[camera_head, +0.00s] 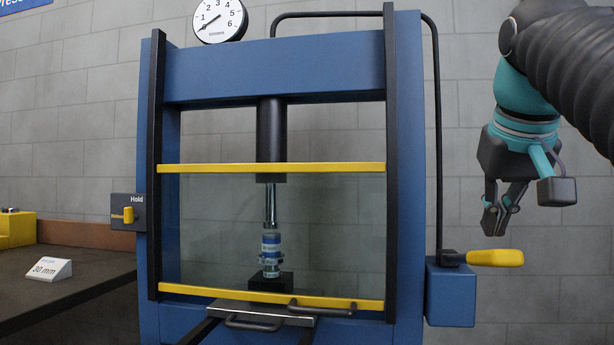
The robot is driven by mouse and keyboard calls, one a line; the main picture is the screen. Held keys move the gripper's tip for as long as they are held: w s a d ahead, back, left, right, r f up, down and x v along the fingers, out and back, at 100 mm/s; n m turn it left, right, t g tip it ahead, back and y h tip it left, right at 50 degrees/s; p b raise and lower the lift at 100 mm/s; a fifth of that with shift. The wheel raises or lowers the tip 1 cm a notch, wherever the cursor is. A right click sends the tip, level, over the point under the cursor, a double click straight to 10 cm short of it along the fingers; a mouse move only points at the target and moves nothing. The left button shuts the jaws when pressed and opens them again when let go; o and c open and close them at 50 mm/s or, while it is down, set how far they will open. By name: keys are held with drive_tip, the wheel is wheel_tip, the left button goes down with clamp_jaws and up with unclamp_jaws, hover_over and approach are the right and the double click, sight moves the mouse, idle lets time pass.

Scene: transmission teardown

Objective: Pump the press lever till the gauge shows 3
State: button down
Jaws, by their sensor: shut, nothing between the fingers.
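The press lever (495,257) has a yellow handle that sticks out to the right, about level, from a blue pump box (450,293) on the press's right side. The round white gauge (219,18) sits on top of the press frame. Its black needle points to the lower left, near the 1. My gripper (495,226) points down just above the yellow handle, with a small gap seen between them. Its fingers are shut and empty.
The blue press frame (275,72) has a clear guard with yellow bars (270,168) in front. A ram stands over a blue-and-silver part (271,250) inside. A Hold switch (128,213) is on the left post. A bench with a 30 mm sign (48,269) stands left.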

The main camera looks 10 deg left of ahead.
drive_tip(key=shift+f, duration=0.1)
idle(0.5)
drive_tip(key=shift+f+b, duration=4.3)
drive_tip(key=shift+f, duration=1.25)
wheel_tip(320, 180, up, 12)
drive_tip(key=p, duration=1.1)
drive_tip(key=shift+f, duration=0.3)
drive_tip(key=shift+f, duration=0.1)
drive_tip(key=shift+f+b, duration=4.1)
drive_tip(key=shift+f, duration=1.4)
wheel_tip(320, 180, up, 9)
drive_tip(key=p, duration=0.9)
drive_tip(key=shift+r, duration=1.15)
